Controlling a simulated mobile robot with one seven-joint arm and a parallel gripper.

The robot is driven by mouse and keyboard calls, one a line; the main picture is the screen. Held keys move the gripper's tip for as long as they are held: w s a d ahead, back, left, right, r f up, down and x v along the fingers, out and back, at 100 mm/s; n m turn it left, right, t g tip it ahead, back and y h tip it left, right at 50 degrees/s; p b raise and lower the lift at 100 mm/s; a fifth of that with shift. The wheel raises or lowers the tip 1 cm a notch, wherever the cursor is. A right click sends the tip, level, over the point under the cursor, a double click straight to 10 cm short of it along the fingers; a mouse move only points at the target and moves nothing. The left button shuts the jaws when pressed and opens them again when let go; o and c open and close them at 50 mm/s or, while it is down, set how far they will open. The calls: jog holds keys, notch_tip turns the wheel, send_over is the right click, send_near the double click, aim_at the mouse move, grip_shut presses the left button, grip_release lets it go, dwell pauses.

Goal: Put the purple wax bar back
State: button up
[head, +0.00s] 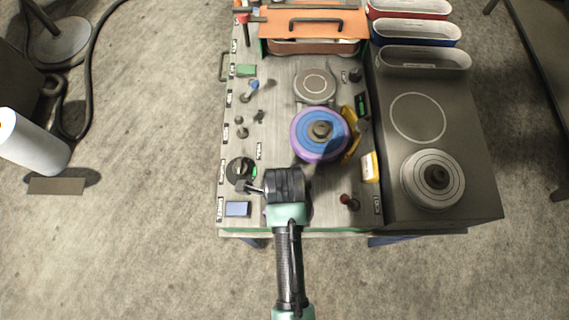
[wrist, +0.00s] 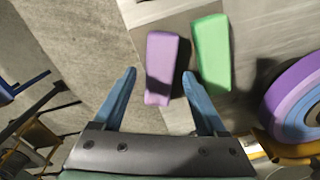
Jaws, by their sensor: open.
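In the wrist view the purple wax bar (wrist: 162,66) lies on a grey surface and shows between the tips of my two blue fingers. My gripper (wrist: 159,74) is open, with a gap on both sides of the bar in the picture. I cannot tell whether the fingertips are level with the bar or above it. A green bar (wrist: 213,54) lies just right of it, close by and slightly tilted. In the head view my gripper (head: 284,185) is over the front left of the bench, and the purple bar is not clearly seen there, probably hidden by it.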

notch_tip(320, 180, up, 10)
jog(key=r+p, duration=0.1)
jog(key=w+a+r+n+t, duration=0.2)
jog(key=w+r+n+t, duration=0.6)
jog(key=w+r, duration=0.9)
jog(key=w+r+n+t, duration=0.2)
jog(key=r+t, duration=0.2)
jog(key=r, duration=0.4)
jog(key=w+r+n+t, duration=0.2)
jog(key=w+r+t, duration=0.1)
jog(key=r, duration=0.5)
jog(key=s+r+n+t, duration=0.3)
jog(key=s+r+t, duration=0.1)
jog(key=r, duration=0.6)
jog(key=s+d+r+n+t, duration=0.1)
jog(key=s+r+n+t, duration=0.3)
jog(key=r, duration=0.6)
jog(key=s+d+r+n+t, duration=0.1)
jog(key=s+r+n+t, duration=0.2)
jog(key=r, duration=0.7)
jog(key=shift+s+r+n+t, duration=0.3)
jog(key=shift+s+n+t, duration=0.1)
jog(key=shift+s+t, duration=0.35)
